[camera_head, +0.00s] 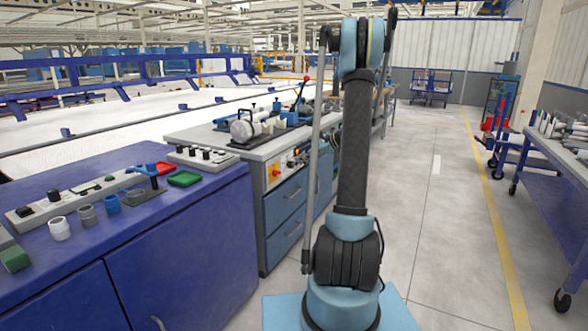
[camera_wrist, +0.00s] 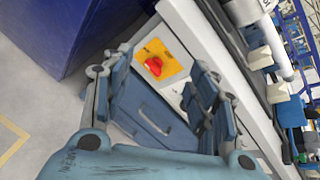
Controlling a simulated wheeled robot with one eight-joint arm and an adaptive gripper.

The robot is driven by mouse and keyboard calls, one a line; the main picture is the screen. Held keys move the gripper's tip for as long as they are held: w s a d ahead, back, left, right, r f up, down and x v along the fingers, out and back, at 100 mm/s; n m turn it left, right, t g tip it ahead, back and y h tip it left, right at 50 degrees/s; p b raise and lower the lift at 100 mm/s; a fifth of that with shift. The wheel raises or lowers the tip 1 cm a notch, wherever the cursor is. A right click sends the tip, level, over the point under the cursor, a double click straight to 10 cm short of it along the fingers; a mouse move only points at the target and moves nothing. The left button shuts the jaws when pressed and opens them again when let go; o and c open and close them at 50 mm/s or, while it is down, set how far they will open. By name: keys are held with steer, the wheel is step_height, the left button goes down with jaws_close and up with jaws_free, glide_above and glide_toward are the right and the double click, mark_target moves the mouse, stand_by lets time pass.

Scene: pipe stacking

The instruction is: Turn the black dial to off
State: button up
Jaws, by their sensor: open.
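My gripper (camera_wrist: 159,72) is open and empty in the wrist view, its two fingers spread in front of the grey-blue workbench. A red knob on a yellow plate (camera_wrist: 153,65) on the bench front shows between the fingertips, apart from them. In the head view, the same yellow plate (camera_head: 274,171) is at the bench's near corner, with a control strip with small dark and red controls (camera_head: 296,155) to its right. I cannot tell for sure which control is the black dial; in the wrist view the right finger partly covers the strip. My gripper does not show in the head view.
A blue cabinet (camera_head: 190,250) stands at the left, with button panels (camera_head: 75,195), pipe pieces (camera_head: 60,228) and red and green trays (camera_head: 184,178) on top. The workbench top (camera_head: 210,138) holds a clamp machine. A pipe cart (camera_head: 560,150) stands at the right. The floor between is clear.

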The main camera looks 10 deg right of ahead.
steer(key=w+d+f+m+t+y, duration=0.2)
steer(key=w+d+f+m, duration=0.2)
steer(key=w+d+f, duration=0.3)
steer(key=m+t+y, duration=0.2)
steer(key=m, duration=0.2)
glide_toward(293, 164)
steer(key=x, duration=0.9)
steer(key=shift+w+a+f, duration=0.1)
steer(key=shift+a, duration=0.05)
steer(key=c, duration=1.1)
